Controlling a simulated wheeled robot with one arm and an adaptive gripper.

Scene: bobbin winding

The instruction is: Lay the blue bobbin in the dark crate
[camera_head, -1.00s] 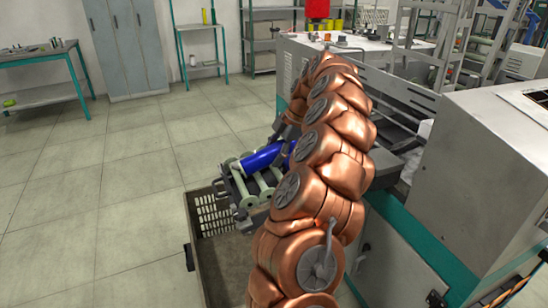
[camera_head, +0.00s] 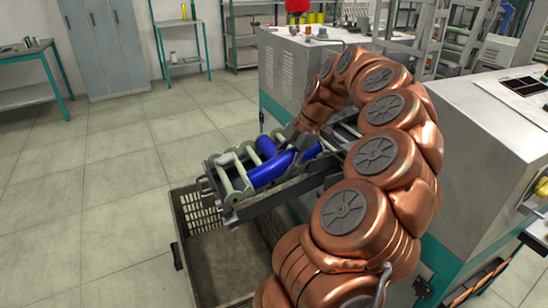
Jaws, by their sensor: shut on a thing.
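The blue bobbin (camera_head: 268,172) lies at a slant over the machine's roller rack (camera_head: 238,168). My gripper (camera_head: 297,150) reaches down to it from the upper right and is shut on it; the fingertips are small and partly hidden. More blue shows to the right of the gripper (camera_head: 312,151) and behind it (camera_head: 265,146); I cannot tell whether these are the same bobbin or others. The dark crate (camera_head: 178,243) stands on the floor in front of and below the rack. Its visible floor looks empty, and my arm hides its right part.
The rack's dark front rail (camera_head: 262,204) overhangs the back of the crate. The grey machine (camera_head: 480,130) stands close on the right. The tiled floor (camera_head: 90,210) to the left is clear. A green-legged table (camera_head: 40,95) and lockers (camera_head: 103,45) are far back.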

